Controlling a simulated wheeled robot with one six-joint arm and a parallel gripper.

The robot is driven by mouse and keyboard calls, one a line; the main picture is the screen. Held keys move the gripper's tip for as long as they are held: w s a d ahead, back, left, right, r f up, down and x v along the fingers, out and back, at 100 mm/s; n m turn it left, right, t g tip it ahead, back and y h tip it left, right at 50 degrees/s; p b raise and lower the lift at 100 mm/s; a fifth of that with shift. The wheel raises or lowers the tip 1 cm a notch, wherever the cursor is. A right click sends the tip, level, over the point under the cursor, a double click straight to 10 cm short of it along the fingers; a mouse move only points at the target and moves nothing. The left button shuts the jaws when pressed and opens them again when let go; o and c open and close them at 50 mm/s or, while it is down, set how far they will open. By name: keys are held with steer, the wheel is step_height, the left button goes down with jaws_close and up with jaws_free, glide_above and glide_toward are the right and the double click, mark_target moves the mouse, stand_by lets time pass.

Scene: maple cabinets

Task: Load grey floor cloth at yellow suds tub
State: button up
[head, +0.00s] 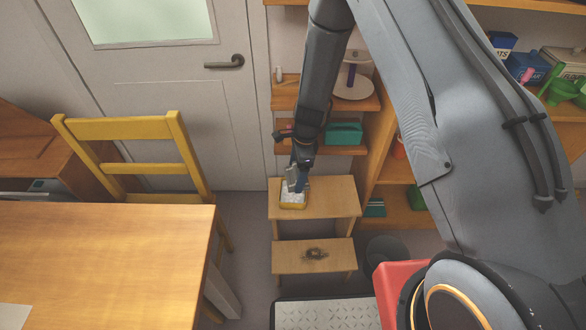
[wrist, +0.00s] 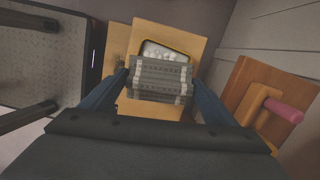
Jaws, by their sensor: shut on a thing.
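The yellow suds tub (head: 292,206) stands on the upper step of a small wooden step stool, with white suds inside. In the wrist view the tub (wrist: 187,50) shows its yellow rim and suds just beyond the cloth. The grey floor cloth (wrist: 160,80) is folded, with pale stripes near its ends. My gripper (wrist: 160,82) is shut on the cloth, one blue finger at each side. In the head view my gripper (head: 299,180) is over the tub, and the cloth partly overlaps it. I cannot tell whether the cloth touches the suds.
The step stool (head: 335,197) has a dark stain (head: 315,254) on its lower step. A yellow chair (head: 135,160) and table (head: 100,255) stand at left. Shelves (head: 400,195) stand close at right, with a teal box (head: 345,133) behind my gripper. A dark bin (head: 386,250) is on the floor.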

mark_target(293, 183)
steer(key=shift+w+a+f+m, duration=0.1)
steer(key=shift+a+f+m, duration=0.1)
steer(key=shift+a+m, duration=0.4)
steer(key=shift+f, duration=0.15)
steer(key=shift+f+b, duration=2.25)
steer(key=shift+f, duration=0.6)
steer(key=shift+f, duration=0.55)
steer(key=shift+r+p, duration=2.55)
steer(key=shift+r, duration=1.05)
